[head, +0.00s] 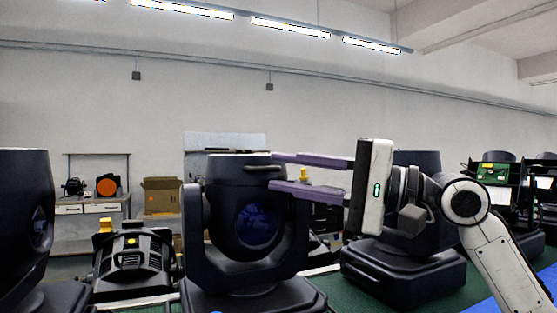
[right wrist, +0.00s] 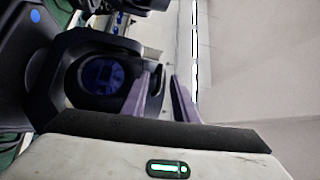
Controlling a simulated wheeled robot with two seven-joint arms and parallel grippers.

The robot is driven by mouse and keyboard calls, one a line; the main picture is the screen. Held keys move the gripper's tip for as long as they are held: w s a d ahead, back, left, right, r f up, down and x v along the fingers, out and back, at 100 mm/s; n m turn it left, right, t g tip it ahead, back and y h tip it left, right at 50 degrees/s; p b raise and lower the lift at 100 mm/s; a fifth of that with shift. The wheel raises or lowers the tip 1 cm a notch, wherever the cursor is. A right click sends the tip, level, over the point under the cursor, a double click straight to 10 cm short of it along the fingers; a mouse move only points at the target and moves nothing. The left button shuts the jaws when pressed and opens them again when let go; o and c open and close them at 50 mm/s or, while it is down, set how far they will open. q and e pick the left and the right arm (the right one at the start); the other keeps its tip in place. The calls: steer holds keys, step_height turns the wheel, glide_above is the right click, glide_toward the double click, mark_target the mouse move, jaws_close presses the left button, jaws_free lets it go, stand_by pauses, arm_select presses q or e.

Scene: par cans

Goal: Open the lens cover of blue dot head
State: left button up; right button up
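The blue dot head (head: 235,195) is the dark moving-head lamp at the centre, upright in its yoke, with a blue-tinted round glass on its front. A blue dot (head: 216,312) shows on its base at the bottom edge, and also in the right wrist view (right wrist: 35,15). A dark tab (head: 262,168) sticks out near the head's top right; I cannot tell whether it belongs to the lens cover. My right gripper (head: 271,173) is open, its purple fingers pointing left, one above and one below the tab's level. Contact is unclear. The fingers also show apart in the right wrist view (right wrist: 160,75). My left gripper is out of view.
Another dark lamp (head: 22,215) stands at the left edge. One (head: 405,270) stands behind my right arm. A ribbed par can (head: 133,262) sits between the left and centre lamps. The table top (head: 455,297) is green. A cardboard box (head: 160,196) is far behind.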

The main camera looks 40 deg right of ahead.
mark_target(252, 169)
steer(key=shift+p+x, duration=0.3)
steer(key=shift+x, duration=0.8)
steer(key=shift+c, duration=0.4)
jaws_close()
stand_by(0.4)
